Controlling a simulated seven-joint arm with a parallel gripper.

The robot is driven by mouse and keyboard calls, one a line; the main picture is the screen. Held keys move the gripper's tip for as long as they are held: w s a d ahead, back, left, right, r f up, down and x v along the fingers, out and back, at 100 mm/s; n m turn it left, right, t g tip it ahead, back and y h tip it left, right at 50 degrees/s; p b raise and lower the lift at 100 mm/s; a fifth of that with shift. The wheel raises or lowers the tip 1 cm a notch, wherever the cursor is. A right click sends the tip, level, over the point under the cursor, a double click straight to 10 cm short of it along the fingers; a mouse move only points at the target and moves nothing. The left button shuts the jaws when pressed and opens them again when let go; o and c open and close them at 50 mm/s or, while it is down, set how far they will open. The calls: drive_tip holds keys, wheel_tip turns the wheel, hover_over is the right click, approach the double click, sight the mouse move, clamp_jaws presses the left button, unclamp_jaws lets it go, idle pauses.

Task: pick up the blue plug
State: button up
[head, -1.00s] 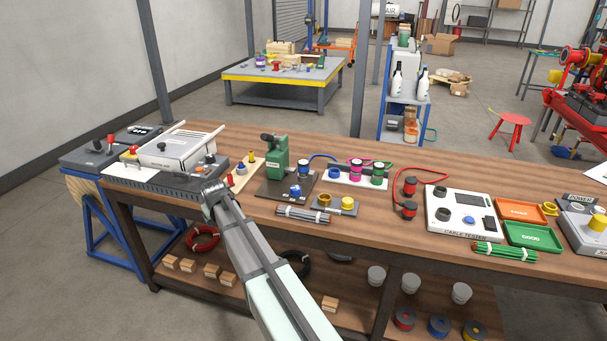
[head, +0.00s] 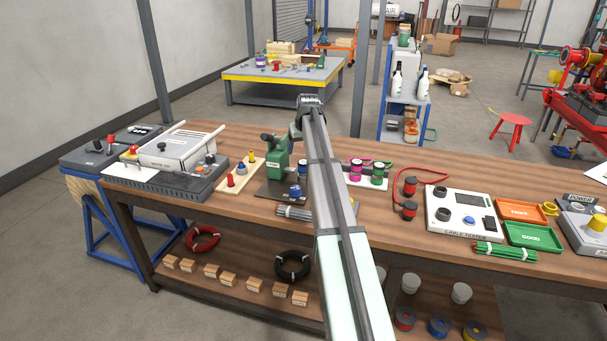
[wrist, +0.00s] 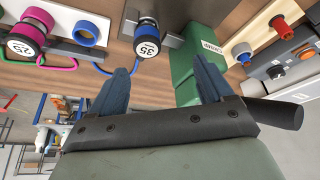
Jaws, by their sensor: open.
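The blue plug (wrist: 147,36) is a black cylinder with blue bands and a white end marked 35. It shows in the wrist view at the upper middle, beside the green press (wrist: 195,65). My gripper (wrist: 164,62) is open and empty, with its two dark blue fingers apart. The plug shows beyond the gap, nearer the left finger; no contact is visible.
An empty blue ring socket (wrist: 88,33) is left of the plug in the wrist view, with a pink-banded plug (wrist: 26,40) beyond. A pegged board (head: 240,174) and grey motor jig (head: 178,150) stand left of the press. A cable tester (head: 460,213) is at right.

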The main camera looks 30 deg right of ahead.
sight(304, 163)
drive_tip(key=x, duration=0.4)
drive_tip(key=d+x, duration=0.1)
drive_tip(key=x, duration=0.3)
drive_tip(key=d+x, duration=0.1)
drive_tip(key=x, duration=0.3)
drive_tip(key=shift+w+d+f, duration=0.2)
drive_tip(key=c, duration=1.3)
drive_tip(key=shift+r, duration=5.1)
drive_tip(key=shift+c, duration=0.2)
